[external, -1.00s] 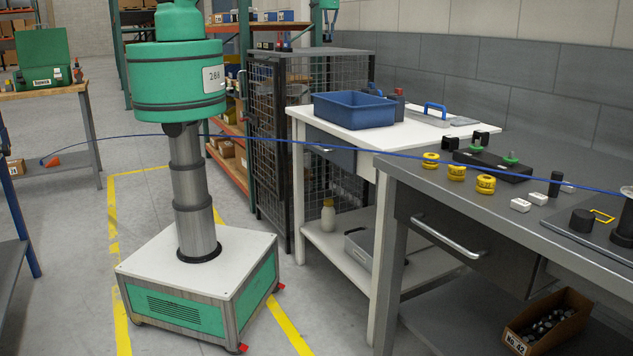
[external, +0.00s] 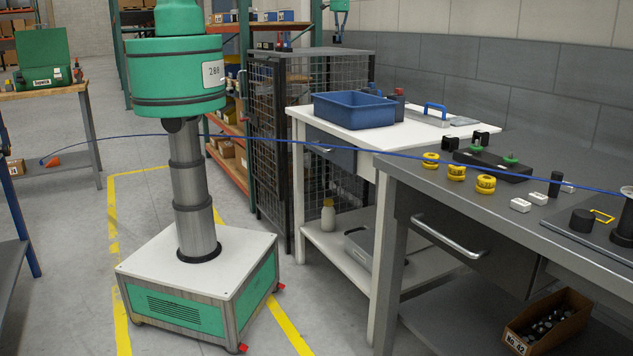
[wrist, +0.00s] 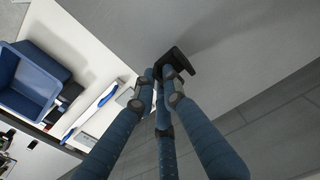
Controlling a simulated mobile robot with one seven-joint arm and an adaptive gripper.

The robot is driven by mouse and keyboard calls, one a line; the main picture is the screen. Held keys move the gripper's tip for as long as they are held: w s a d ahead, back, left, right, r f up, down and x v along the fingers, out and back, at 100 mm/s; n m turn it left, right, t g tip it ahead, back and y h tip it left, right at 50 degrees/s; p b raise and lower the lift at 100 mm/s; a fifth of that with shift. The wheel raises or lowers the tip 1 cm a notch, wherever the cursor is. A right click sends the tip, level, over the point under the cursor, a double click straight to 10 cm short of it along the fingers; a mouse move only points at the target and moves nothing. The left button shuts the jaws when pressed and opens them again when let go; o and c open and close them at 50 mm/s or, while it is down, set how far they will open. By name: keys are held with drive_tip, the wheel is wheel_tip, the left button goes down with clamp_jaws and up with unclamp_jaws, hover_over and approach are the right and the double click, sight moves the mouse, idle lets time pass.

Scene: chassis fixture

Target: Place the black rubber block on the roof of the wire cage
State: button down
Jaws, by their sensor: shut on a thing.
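The wire cage (external: 274,140) stands behind the white table in the external view, with a flat grey roof (external: 310,52). My gripper (external: 337,38) hangs at the top of the external view, where it appears near the right part of the roof; the exact gap cannot be told. In the wrist view my gripper (wrist: 163,82) has its blue fingers closed on the black rubber block (wrist: 180,64). The block is dark and partly hidden by the fingertips. In the external view the block is too small to make out clearly.
A blue bin (external: 354,110) stands on the white table (external: 428,132), beside a blue-handled tool. The grey bench (external: 420,177) carries yellow rings and several small parts. A blue cable crosses the external view. Shelves stand behind the cage.

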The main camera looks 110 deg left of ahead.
sight(339, 42)
drive_tip(key=shift+f+p, duration=0.55)
drive_tip(key=shift+f, duration=1.2)
drive_tip(key=shift+f, duration=0.15)
drive_tip(key=c, duration=1.8)
unclamp_jaws()
wheel_tip(339, 42, up, 12)
drive_tip(key=shift+r+b, duration=0.15)
drive_tip(key=shift+b, duration=1.05)
